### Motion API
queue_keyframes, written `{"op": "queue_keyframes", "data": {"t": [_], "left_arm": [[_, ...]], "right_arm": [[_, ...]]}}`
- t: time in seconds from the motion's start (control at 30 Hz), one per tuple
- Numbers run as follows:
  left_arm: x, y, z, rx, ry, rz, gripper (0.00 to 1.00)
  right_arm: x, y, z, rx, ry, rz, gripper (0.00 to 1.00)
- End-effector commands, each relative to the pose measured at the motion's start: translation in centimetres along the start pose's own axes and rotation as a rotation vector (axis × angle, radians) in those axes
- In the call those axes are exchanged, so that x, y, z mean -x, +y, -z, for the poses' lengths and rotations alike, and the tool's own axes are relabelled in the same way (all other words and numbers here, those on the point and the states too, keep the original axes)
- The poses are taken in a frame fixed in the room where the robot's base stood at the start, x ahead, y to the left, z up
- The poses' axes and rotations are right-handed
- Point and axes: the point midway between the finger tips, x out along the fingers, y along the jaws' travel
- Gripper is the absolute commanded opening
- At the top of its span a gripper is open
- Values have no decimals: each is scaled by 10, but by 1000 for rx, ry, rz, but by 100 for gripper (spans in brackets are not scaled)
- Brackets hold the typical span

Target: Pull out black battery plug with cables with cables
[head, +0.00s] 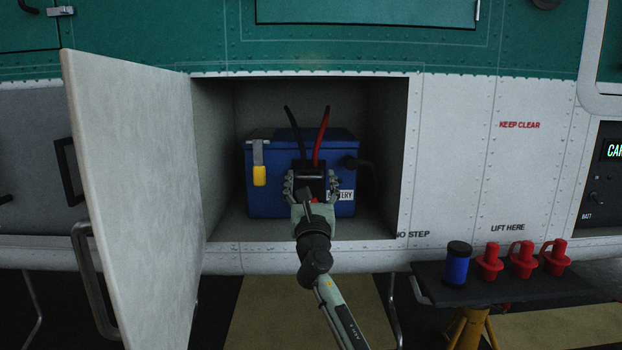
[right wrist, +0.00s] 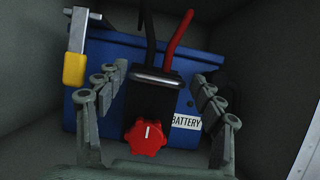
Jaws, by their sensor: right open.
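The black battery plug (right wrist: 156,97) sits on the front of the blue battery (right wrist: 108,60), with a black cable (right wrist: 150,30) and a red cable (right wrist: 178,40) rising from it. A red knob (right wrist: 145,137) is on the plug's lower front. In the head view the plug (head: 309,178) is partly hidden by my right gripper (head: 313,187). My right gripper is open, its fingers on either side of the plug with visible gaps in the right wrist view (right wrist: 160,110). My left gripper is out of view.
The battery stands in an open compartment (head: 300,231) with narrow side walls. Its white door (head: 135,190) is swung open at left. A yellow-handled latch (head: 259,174) hangs on the battery's front left. A dark stand (head: 510,289) at right holds red caps (head: 523,259) and a blue cylinder (head: 457,264).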

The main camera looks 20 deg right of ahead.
Motion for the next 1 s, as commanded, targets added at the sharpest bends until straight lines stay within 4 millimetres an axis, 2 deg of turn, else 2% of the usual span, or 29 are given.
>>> {"op": "queue_keyframes", "data": {"t": [0.3, 0.5, 0.7, 1.0], "left_arm": [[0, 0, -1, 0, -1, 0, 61], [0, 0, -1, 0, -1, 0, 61], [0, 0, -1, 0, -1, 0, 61], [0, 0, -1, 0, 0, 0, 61]], "right_arm": [[66, 0, 2, 1, 3, -1, 68], [99, -1, 1, 1, 3, 1, 68], [111, -1, 0, 1, 1, 1, 68], [111, -1, 0, 2, 1, 1, 68]]}}
